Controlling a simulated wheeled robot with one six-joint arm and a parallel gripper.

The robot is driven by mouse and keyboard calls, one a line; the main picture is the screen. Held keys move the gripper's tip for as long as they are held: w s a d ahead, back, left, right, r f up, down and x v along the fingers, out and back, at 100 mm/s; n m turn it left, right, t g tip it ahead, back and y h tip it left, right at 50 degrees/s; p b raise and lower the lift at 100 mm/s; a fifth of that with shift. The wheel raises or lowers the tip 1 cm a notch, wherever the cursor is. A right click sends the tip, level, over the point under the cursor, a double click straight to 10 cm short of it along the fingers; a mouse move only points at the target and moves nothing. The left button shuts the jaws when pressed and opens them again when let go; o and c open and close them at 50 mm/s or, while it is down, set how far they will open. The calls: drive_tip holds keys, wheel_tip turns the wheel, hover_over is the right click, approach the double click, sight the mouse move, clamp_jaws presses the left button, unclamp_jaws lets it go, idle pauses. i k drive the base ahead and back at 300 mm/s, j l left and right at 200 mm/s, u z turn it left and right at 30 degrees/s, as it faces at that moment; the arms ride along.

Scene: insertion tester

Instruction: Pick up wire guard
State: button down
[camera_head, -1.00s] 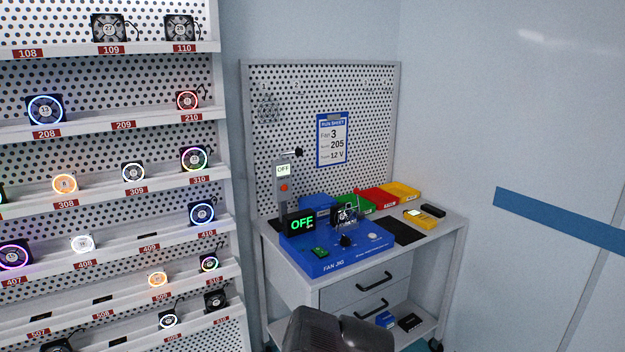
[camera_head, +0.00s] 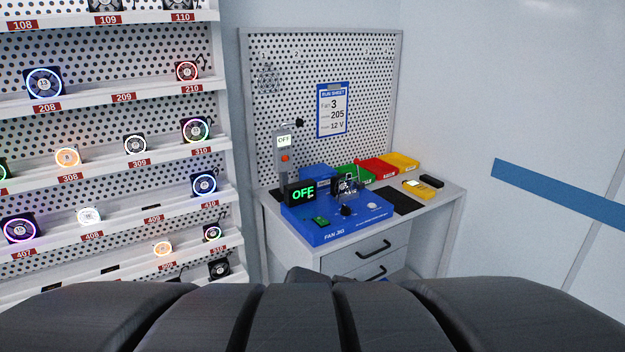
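A round wire guard (camera_head: 268,79) with concentric rings hangs flat on the pegboard, at its upper left. It is small and faint against the holes. My gripper's fingers do not show in the head view. Only a broad dark part of my arm fills the bottom of the picture, well below and nearer than the guard. Nothing of mine touches the guard.
Below the pegboard (camera_head: 370,60), the bench holds a blue fan jig (camera_head: 325,232) reading OFF, with a fan and wirework on it. Colored bins (camera_head: 373,168) and a yellow meter (camera_head: 417,189) stand behind and right. A fan shelf (camera_head: 180,150) is at left.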

sight(339, 189)
drive_tip(key=i+l+z, duration=0.1)
drive_tip(key=i, duration=0.45)
drive_tip(key=i+l+z, duration=0.1)
drive_tip(key=i+l, duration=0.15)
drive_tip(key=i, duration=0.3)
